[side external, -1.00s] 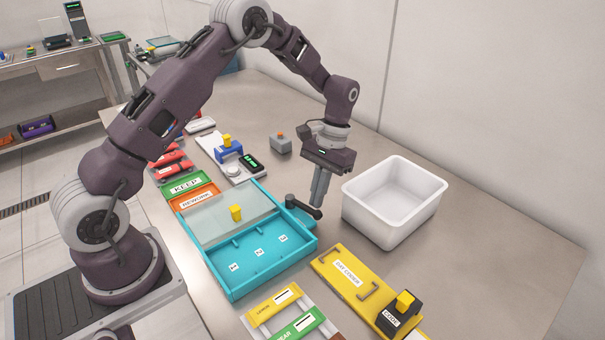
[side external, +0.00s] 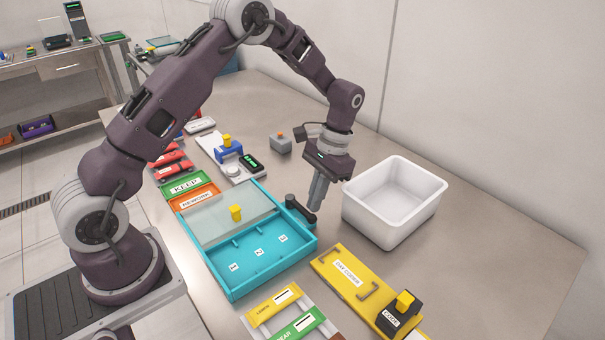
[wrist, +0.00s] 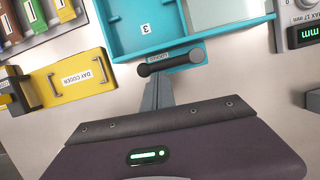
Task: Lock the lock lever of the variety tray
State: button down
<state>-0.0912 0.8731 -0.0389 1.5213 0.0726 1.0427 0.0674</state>
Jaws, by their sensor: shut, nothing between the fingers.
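The teal variety tray (side external: 238,288) lies on the table with numbered compartments in its near half. A clear lid with a yellow knob (side external: 236,213) covers its far half. The dark lock lever (side external: 292,202) is mounted on the tray's right side; in the wrist view the lever (wrist: 172,63) lies nearly along the tray edge, its round knob to the left. My gripper (side external: 316,208) is shut and empty, its tips against or very near the lever's outer side. In the wrist view my gripper (wrist: 158,80) partly meets the lever behind it, and contact is hard to tell.
A white bin (side external: 395,205) stands close to the right of my gripper. The yellow day coder plate (side external: 345,272) lies in front. A grey box with an orange button (side external: 281,144) stands behind. Bare table lies to the far right.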

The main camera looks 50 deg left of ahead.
jog(key=shift+s, duration=0.1)
jog(key=w, duration=0.4)
jog(key=shift+r, duration=0.25)
jog(key=v, duration=1)
jog(key=shift+w+r, duration=0.1)
